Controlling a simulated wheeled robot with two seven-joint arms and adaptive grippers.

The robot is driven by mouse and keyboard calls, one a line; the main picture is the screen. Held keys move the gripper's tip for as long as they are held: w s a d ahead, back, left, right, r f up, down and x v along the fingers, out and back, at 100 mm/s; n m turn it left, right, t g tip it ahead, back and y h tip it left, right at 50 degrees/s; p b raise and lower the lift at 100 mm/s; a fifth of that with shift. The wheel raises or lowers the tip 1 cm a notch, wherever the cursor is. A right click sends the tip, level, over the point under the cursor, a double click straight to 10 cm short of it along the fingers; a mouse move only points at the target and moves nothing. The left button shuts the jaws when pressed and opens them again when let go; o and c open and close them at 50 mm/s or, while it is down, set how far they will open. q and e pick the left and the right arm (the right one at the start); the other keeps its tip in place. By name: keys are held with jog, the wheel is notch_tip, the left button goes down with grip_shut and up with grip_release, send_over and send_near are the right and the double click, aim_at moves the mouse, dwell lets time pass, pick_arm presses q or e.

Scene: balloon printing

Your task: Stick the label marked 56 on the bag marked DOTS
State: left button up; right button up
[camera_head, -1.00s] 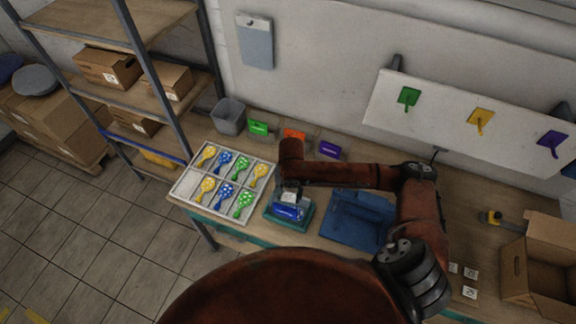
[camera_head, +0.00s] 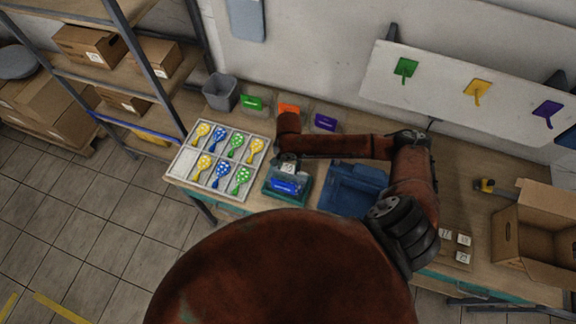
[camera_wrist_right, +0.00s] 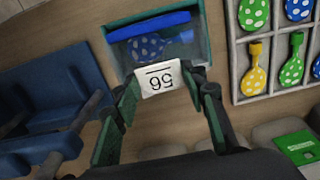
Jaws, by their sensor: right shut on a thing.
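The label marked 56 (camera_wrist_right: 160,78) is white and shows upside down in the right wrist view. My right gripper (camera_wrist_right: 163,88) is shut on it, with a fingertip at each side. The label overlaps the near edge of a clear bag with a blue top strip (camera_wrist_right: 150,22). A blue dotted balloon (camera_wrist_right: 148,46) shows in the bag. I cannot tell whether label and bag touch. The bag (camera_head: 285,186) lies in a teal tray (camera_head: 303,196) in the head view, just below my right gripper (camera_head: 288,166). Its wording is unreadable. My left gripper is not in view.
A compartment tray (camera_head: 174,177) of dotted balloons is left of the teal tray. A blue fixture (camera_head: 352,188) stands right of it. Green, orange and purple cards (camera_head: 325,122) line the back. Further labels (camera_head: 463,240) and an open carton (camera_head: 545,235) are at the right.

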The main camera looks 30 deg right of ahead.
notch_tip(320, 180, down, 2)
jog(key=shift+f+b, duration=0.15)
jog(key=shift+b, duration=1.05)
jog(key=shift+f, duration=1.15)
jog(key=o, duration=0.8)
jog(key=shift+r, duration=0.1)
notch_tip(320, 180, up, 5)
jog(key=p, duration=0.7)
jog(key=shift+r, duration=1.45)
jog(key=shift+c, duration=0.3)
